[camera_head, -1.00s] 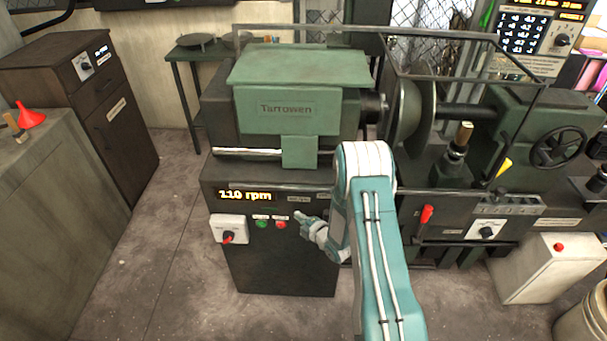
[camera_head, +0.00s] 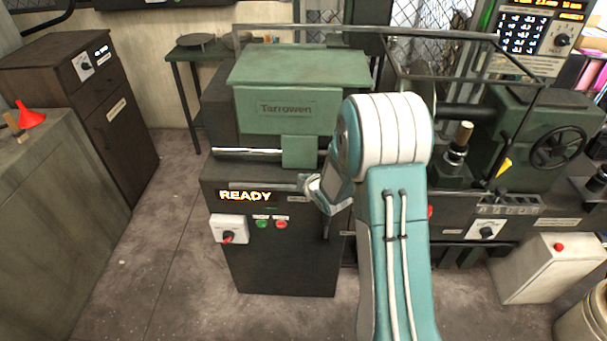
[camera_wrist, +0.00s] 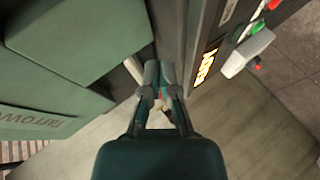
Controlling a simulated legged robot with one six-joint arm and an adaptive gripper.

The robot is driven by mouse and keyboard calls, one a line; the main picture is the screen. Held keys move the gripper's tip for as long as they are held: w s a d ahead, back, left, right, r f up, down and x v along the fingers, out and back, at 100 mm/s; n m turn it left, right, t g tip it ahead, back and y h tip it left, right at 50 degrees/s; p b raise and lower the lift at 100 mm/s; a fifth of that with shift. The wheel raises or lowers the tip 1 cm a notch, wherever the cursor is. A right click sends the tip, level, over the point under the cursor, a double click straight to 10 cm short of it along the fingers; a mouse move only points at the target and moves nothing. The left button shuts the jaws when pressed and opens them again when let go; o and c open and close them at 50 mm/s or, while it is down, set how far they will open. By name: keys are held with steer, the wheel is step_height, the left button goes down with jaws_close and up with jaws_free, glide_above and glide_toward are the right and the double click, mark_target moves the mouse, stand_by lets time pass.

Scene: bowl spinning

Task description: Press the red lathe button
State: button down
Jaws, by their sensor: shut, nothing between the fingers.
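The green and dark lathe (camera_head: 285,270) stands ahead, with a lit display (camera_head: 245,196) reading READY on its front. Below the display is the red button (camera_head: 281,224), just right of the green button (camera_head: 262,224). In the wrist view the red button (camera_wrist: 274,4) is at the top edge, near the green button (camera_wrist: 257,27). My gripper (camera_head: 306,183) is up and to the right of the red button, apart from it and partly hidden by my wrist. In the wrist view my gripper (camera_wrist: 163,68) is shut and empty.
A white box (camera_head: 552,268) with another red button stands at the lower right. Cabinets are at the left (camera_head: 80,90). The floor between the cabinets and the lathe is clear.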

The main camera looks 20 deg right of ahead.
steer(key=shift+s+r+m, duration=0.25)
steer(key=shift+r+m, duration=0.05)
steer(key=shift+r, duration=0.4)
steer(key=shift+s+r+m, duration=0.2)
steer(key=shift+r+m, duration=0.1)
steer(key=shift+r, duration=0.4)
steer(key=s+a+r+m+g+h, duration=0.25)
steer(key=s+r+m, duration=0.45)
steer(key=s+r, duration=0.6)
steer(key=s+a+r+m+g, duration=0.2)
steer(key=s+r+m, duration=0.1)
steer(key=s, duration=0.8)
steer(key=s+a+r+m+g+y, duration=0.1)
steer(key=s+a+r+m+g, duration=0.1)
steer(key=s, duration=0.8)
steer(key=shift+s+a+r+m, duration=0.15)
steer(key=shift+s+r+m, duration=0.25)
steer(key=shift+r+m, duration=0.55)
steer(key=shift+f, duration=0.2)
stand_by(2.0)
